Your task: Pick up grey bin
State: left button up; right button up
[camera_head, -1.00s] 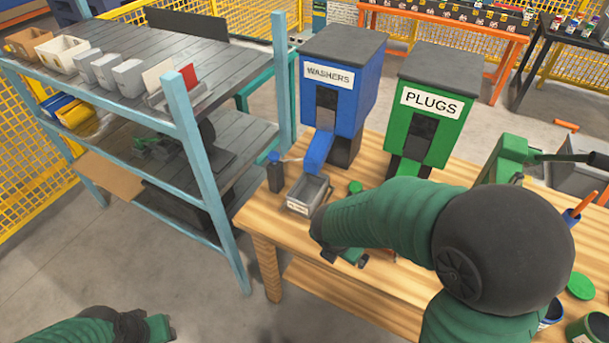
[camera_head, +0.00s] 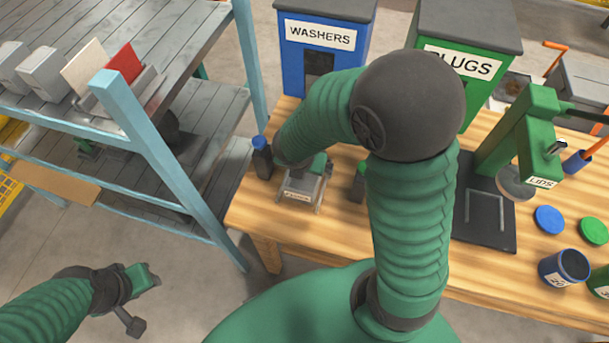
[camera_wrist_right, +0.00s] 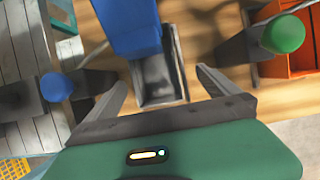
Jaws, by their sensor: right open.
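The small grey bin (camera_head: 299,194) with a white label stands on the wooden workbench (camera_head: 255,215), below the blue WASHERS dispenser (camera_head: 322,45). My right gripper (camera_head: 316,166) is above it and partly hides it in the head view. In the right wrist view, the bin (camera_wrist_right: 158,82) shows between the spread fingers of my right gripper (camera_wrist_right: 161,80), which hold nothing; whether they touch its sides is unclear. My left gripper (camera_head: 145,276) hangs over the floor left of the bench; its jaw opening is too small to judge.
A dark post with a blue cap (camera_head: 261,158) stands just left of the bin, and a green-capped one (camera_head: 358,182) stands right. The green PLUGS dispenser (camera_head: 470,62) and a green press (camera_head: 520,140) are farther right. A blue-framed shelf (camera_head: 160,150) is at the left.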

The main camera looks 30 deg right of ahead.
jog(key=b, duration=0.2)
send_over(306, 177)
jog(key=s+a, duration=0.1)
jog(key=a, duration=0.1)
jog(key=f, duration=0.6)
jog(key=shift+s+d, duration=0.1)
jog(key=shift+d, duration=0.1)
jog(key=b+x, duration=0.1)
jog(key=x, duration=0.2)
jog(key=shift+d+f, duration=0.45)
pick_arm(q)
jog(key=x, duration=0.4)
jog(key=shift+s+a+f, duration=0.2)
jog(key=shift+s+f, duration=0.1)
jog(key=shift+f, duration=0.05)
pick_arm(e)
jog(key=shift+w, duration=0.2)
jog(key=shift+c, duration=0.4)
jog(key=shift+c, duration=1.4)
pick_arm(q)
jog(key=shift+w, duration=0.1)
pick_arm(e)
jog(key=c, duration=1)
